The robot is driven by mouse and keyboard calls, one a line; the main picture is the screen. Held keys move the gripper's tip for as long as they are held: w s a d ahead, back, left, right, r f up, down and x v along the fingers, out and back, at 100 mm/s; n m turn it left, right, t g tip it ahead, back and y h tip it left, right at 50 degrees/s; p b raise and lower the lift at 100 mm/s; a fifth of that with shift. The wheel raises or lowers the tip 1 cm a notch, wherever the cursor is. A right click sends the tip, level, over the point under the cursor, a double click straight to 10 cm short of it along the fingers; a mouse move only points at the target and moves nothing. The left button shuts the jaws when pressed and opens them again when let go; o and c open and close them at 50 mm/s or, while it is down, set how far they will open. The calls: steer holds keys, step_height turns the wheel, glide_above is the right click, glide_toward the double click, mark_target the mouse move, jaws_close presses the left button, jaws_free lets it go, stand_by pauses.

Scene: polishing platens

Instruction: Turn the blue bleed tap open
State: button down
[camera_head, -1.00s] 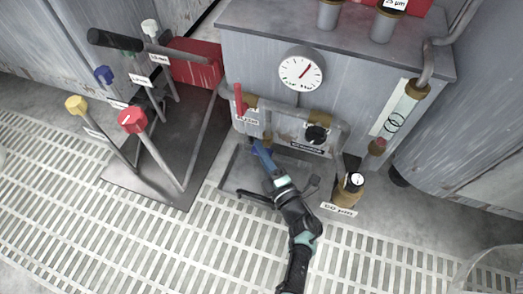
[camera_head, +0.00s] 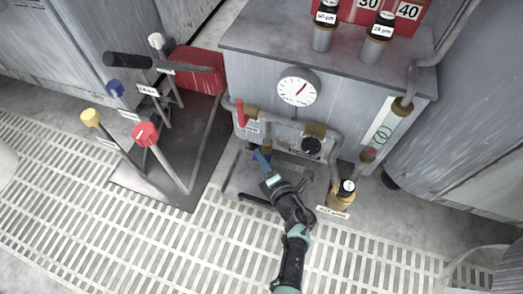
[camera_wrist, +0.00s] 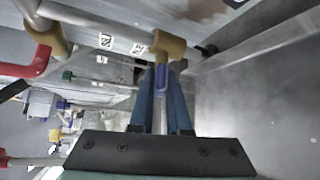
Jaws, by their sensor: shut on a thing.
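The blue bleed tap (camera_wrist: 161,80) shows in the wrist view as a small blue lever below a brass fitting (camera_wrist: 169,45) on the pipe. My gripper (camera_wrist: 162,72) has its two blue fingers on either side of this lever and is shut on it. In the head view my gripper (camera_head: 260,157) reaches low to the front of the grey cabinet, under the pipework. There the fingers hide the tap, so its exact angle cannot be told.
A red lever (camera_head: 241,113) stands left of the pipe, and a black knob (camera_head: 311,146) sits to the right. A round gauge (camera_head: 298,87) is above. A brass-based canister (camera_head: 342,193) stands right of my arm. Colored-knob levers, including a red one (camera_head: 145,134), stand left. Open grating lies in front.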

steer(key=n+g+h+p, duration=0.1)
steer(key=p, duration=0.1)
steer(key=n+h+p, duration=0.1)
steer(key=p, duration=0.2)
steer(key=shift+r+g, duration=0.4)
steer(key=h+p, duration=0.1)
steer(key=p, duration=0.1)
steer(key=n+g+h+p, duration=0.1)
steer(key=p, duration=0.1)
steer(key=shift+a+f+n+g+h, duration=0.1)
steer(key=shift+n+g+h, duration=0.2)
steer(key=shift+h, duration=0.1)
steer(key=shift+f+n+g+h+p, duration=0.25)
steer(key=shift+n+g+h+p, duration=0.15)
steer(key=shift+n+h+p, duration=0.6)
steer(key=shift+n+g+h+b, duration=0.3)
steer(key=shift+g+h+b, duration=0.15)
steer(key=shift+h, duration=0.85)
steer(key=c, duration=0.9)
jaws_free()
